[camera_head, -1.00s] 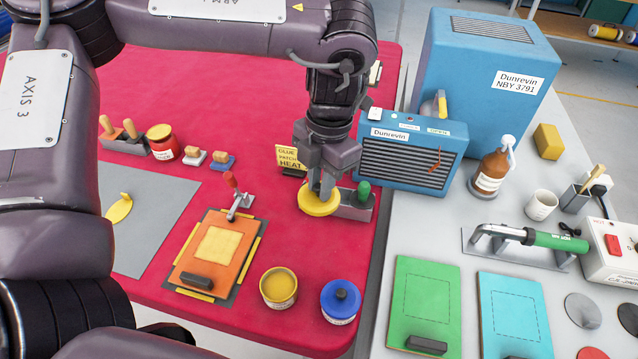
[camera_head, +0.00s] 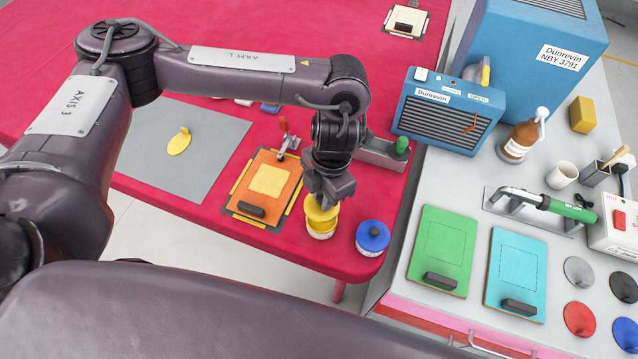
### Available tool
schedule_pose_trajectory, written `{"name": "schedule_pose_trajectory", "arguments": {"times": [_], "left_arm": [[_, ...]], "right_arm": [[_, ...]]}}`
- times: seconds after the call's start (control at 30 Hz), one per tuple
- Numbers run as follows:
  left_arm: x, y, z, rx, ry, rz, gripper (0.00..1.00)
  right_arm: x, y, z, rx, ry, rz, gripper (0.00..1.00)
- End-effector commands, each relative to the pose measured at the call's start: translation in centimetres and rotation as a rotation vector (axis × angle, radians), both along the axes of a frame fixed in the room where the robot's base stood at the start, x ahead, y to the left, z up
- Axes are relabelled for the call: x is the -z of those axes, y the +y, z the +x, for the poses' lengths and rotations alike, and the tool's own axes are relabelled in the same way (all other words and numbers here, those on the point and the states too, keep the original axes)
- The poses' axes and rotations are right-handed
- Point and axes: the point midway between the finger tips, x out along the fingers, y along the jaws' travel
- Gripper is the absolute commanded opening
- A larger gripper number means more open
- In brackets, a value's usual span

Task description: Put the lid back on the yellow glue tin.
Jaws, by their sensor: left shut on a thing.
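The yellow lid (camera_head: 317,212) is in the fingers of my left gripper (camera_head: 322,201), which is shut on its top. The lid is right over the yellow glue tin (camera_head: 321,231) and hides most of its mouth. A strip of yellow shows between the lid's edge and the tin's pale label. I cannot tell whether the lid touches the rim or hangs slightly above it. The tin stands upright near the front edge of the red table. My right gripper is not in view.
A blue-lidded tin (camera_head: 372,237) stands close to the right of the glue tin. An orange board (camera_head: 286,186) with a clamp (camera_head: 288,142) lies to the left. A grey holder (camera_head: 377,154) stands behind. The red table's front edge (camera_head: 270,248) is near.

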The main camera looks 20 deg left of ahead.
Motion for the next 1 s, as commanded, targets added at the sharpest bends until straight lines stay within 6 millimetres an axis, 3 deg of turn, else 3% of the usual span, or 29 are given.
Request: {"name": "schedule_pose_trajectory", "arguments": {"times": [0.6,1.0], "left_arm": [[5.6,0.1,0.0,-0.002,0.002,0.001,0.0],[6.0,0.0,0.0,-0.001,0.001,0.001,0.0]], "right_arm": [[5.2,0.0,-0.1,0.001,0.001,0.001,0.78],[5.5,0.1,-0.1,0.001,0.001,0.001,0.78]]}}
